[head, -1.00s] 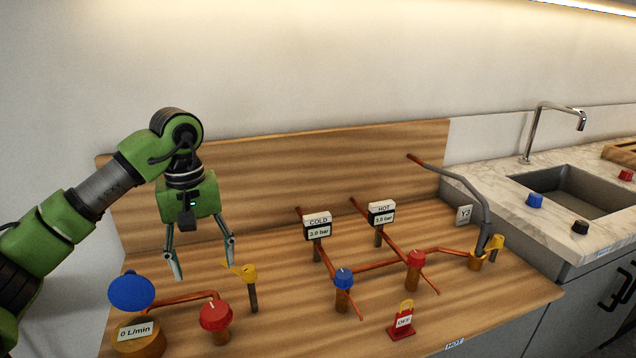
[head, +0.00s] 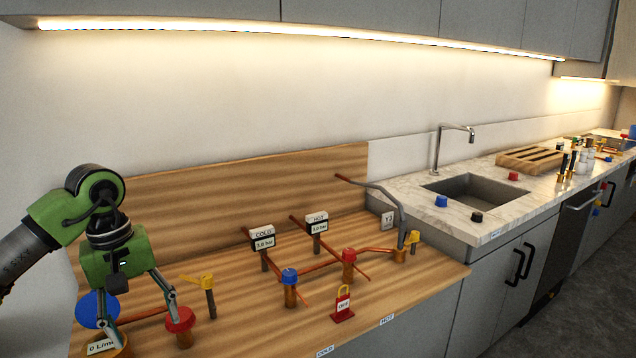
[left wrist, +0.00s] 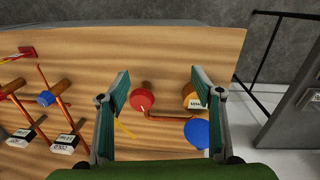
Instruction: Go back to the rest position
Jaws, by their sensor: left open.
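My left gripper (head: 140,322) is open and empty above the left end of the wooden bench. In the head view its fingers overlap the blue disc (head: 92,308) and stand close to the red knob (head: 179,319). In the left wrist view the open fingers (left wrist: 163,95) frame the red knob (left wrist: 142,100), the orange meter base (left wrist: 191,97) and the blue disc (left wrist: 197,133) below. Nothing is between the fingertips. A yellow-handled valve (head: 204,282) stands right of the gripper in the head view. My right gripper does not show.
Copper pipes with a blue knob (head: 289,276), a red knob (head: 349,256), and COLD (head: 262,240) and HOT (head: 316,225) gauges stand mid-bench. A red lockout tag (head: 343,304) stands near the front edge. A sink (head: 480,195) lies right. The air above the bench is clear.

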